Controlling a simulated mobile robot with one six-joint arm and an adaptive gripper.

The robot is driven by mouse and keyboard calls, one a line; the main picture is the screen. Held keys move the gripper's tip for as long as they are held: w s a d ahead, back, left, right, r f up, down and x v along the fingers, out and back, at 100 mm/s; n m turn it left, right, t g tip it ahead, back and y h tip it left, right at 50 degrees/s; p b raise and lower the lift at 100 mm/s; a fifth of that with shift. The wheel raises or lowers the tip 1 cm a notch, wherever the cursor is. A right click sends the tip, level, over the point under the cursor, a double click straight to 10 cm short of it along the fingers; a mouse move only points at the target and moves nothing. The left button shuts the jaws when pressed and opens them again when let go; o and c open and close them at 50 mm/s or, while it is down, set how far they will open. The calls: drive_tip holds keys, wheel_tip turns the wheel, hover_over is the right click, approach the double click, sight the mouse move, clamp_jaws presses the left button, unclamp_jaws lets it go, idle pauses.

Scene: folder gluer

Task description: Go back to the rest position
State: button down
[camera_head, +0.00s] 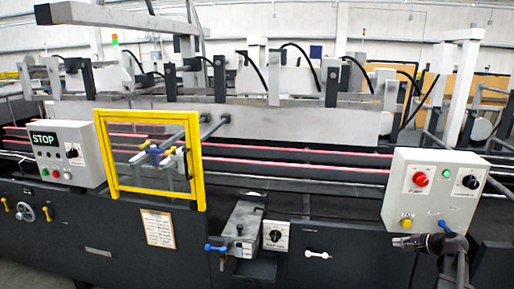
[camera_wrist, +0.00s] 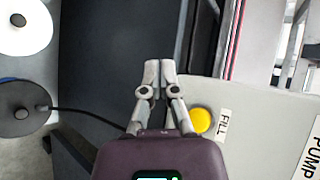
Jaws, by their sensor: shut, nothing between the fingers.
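My gripper (camera_head: 398,241) is at the lower right in the head view, just in front of the lower edge of the right control box (camera_head: 455,188). In the wrist view my gripper (camera_wrist: 159,68) has its two fingers together with nothing between them. The box's yellow button (camera_wrist: 201,120) with a FILL label (camera_wrist: 224,125) lies right beside the fingers in the wrist view. The yellow button (camera_head: 406,224) also shows just above my gripper in the head view. Whether the gripper touches the box cannot be told.
The box also has a red button (camera_head: 420,178) and a black knob (camera_head: 470,182). A yellow-framed guard (camera_head: 150,190) and a STOP box (camera_head: 66,150) are at the left. The dark machine front (camera_head: 345,262) runs below. A blue-handled grey block (camera_head: 243,228) juts out mid-front.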

drive_tip(key=s+a+f+n+g+h+p, duration=0.1)
drive_tip(key=s+a+f+n+g, duration=0.2)
drive_tip(key=a, duration=0.8)
drive_tip(key=s+a+n+g+p, duration=0.1)
drive_tip(key=a+n+g+p, duration=0.2)
drive_tip(key=a, duration=0.9)
drive_tip(key=s+a+n+g+h+p, duration=0.1)
drive_tip(key=s+a+n+g+h, duration=0.3)
drive_tip(key=s+a+n, duration=0.4)
drive_tip(key=shift+s+a+n+h+p, duration=0.35)
drive_tip(key=shift+s+a+h, duration=0.25)
drive_tip(key=shift+s+a, duration=1.75)
drive_tip(key=shift+w+a, duration=0.5)
drive_tip(key=shift+w, duration=0.1)
